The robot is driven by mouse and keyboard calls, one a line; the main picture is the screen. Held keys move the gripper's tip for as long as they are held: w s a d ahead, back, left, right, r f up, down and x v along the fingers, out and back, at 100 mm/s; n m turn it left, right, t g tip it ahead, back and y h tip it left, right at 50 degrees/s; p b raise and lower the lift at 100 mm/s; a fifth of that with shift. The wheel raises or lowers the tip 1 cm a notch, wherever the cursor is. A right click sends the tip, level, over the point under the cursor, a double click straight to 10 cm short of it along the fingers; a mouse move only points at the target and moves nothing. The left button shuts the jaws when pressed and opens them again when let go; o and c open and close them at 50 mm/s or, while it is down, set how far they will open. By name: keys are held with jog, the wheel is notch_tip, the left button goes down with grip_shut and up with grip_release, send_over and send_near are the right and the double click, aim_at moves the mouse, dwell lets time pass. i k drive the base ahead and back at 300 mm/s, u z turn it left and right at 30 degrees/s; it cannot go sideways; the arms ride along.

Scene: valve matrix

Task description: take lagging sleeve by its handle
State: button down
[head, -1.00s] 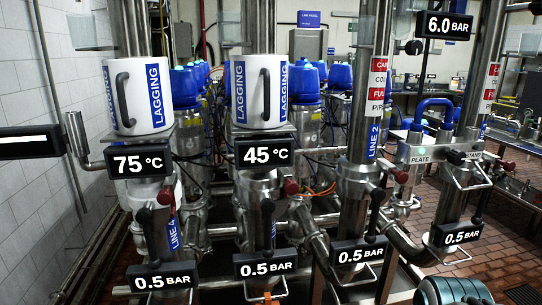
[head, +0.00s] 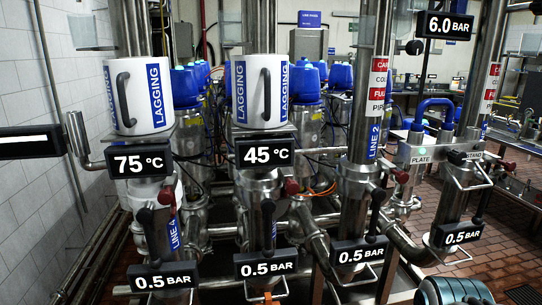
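Two white lagging sleeves wrap upright steel pipes. The left sleeve (head: 142,93) has a blue LAGGING label on its right side and a black vertical handle (head: 123,99) on its front left. The right sleeve (head: 253,92) has blue LAGGING labels at both sides and a black handle (head: 266,94) on its front. Both handles are unobstructed and nothing holds them.
A 75 °C display (head: 142,161) sits below the left sleeve, and a 45 °C display (head: 266,152) below the right one. Red-knobbed levers, pipes and several 0.5 BAR displays crowd the front. A LINE 2 pipe (head: 367,90) stands to the right. Brick floor shows at right.

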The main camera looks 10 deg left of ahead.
aim_at(260, 84)
jog(key=u, duration=4.05)
jog(key=k, duration=1.7)
jog(key=z, duration=1.55)
jog(key=i, duration=0.4)
